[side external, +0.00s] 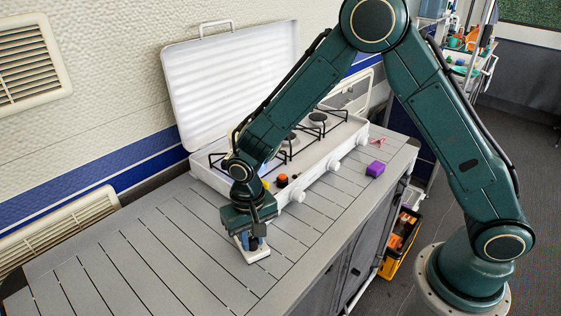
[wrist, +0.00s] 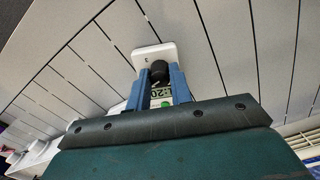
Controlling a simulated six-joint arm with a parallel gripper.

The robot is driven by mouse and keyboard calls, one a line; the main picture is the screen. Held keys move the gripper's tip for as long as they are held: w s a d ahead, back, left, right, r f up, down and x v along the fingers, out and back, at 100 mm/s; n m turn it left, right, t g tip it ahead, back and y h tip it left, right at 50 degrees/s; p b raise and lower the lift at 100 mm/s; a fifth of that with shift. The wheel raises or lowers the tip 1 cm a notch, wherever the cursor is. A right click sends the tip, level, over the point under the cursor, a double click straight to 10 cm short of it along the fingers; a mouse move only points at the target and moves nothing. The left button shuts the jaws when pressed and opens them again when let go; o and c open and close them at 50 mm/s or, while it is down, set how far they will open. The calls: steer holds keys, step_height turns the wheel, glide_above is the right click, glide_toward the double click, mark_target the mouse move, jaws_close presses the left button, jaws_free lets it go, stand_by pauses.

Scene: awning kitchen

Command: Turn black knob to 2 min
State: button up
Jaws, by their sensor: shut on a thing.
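A white timer (side external: 257,257) lies on the grey slatted counter, below my gripper. In the wrist view, the white timer (wrist: 152,54) shows its black knob (wrist: 159,70) between the two blue fingers of my gripper (wrist: 160,82). The fingers are shut on the black knob. A small display with large digits and a green button (wrist: 166,104) sit nearer the camera, partly hidden by the fingers. The digits look like "20", but I cannot read the whole display. A small dark mark is on the timer beyond the knob. In the side view the knob is mostly hidden by my gripper (side external: 256,244).
A white camping stove (side external: 322,160) with a raised lid (side external: 235,85) stands behind my gripper. A purple block (side external: 375,169) and an orange object (side external: 282,180) are near the stove's front. The counter (side external: 130,250) is clear at left. An orange-and-black box (side external: 400,240) sits below.

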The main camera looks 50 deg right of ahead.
mark_target(252, 239)
steer(key=m, duration=0.5)
stand_by(0.3)
steer(key=o, duration=1.6)
steer(key=shift+c, duration=0.2)
steer(key=shift+r, duration=0.15)
steer(key=shift+r, duration=3.4)
